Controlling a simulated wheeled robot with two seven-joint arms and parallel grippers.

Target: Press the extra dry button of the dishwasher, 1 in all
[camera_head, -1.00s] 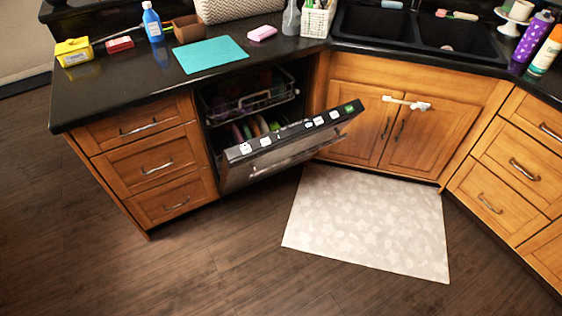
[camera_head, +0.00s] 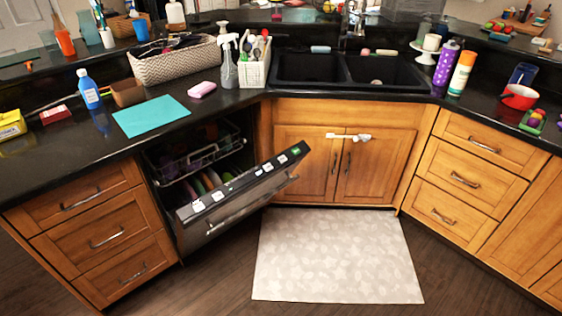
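The dishwasher (camera_head: 236,205) is built in under the counter at left-centre, its door partly lowered and tilted outward. A row of light-coloured buttons runs along the door's top edge, with one green button (camera_head: 295,151) at the right end. The white buttons include one near the left end (camera_head: 198,206) and one near the right (camera_head: 282,159). Their labels are too small to read, so I cannot tell which is extra dry. Racks with colourful dishes (camera_head: 208,180) show inside. Neither of my grippers is in view.
A pale patterned mat (camera_head: 338,254) lies on the dark wood floor before the sink cabinet. A white child lock (camera_head: 348,136) spans the cabinet handles. The black double sink (camera_head: 346,70) and a cluttered counter are above. Drawers (camera_head: 94,232) flank the dishwasher at left.

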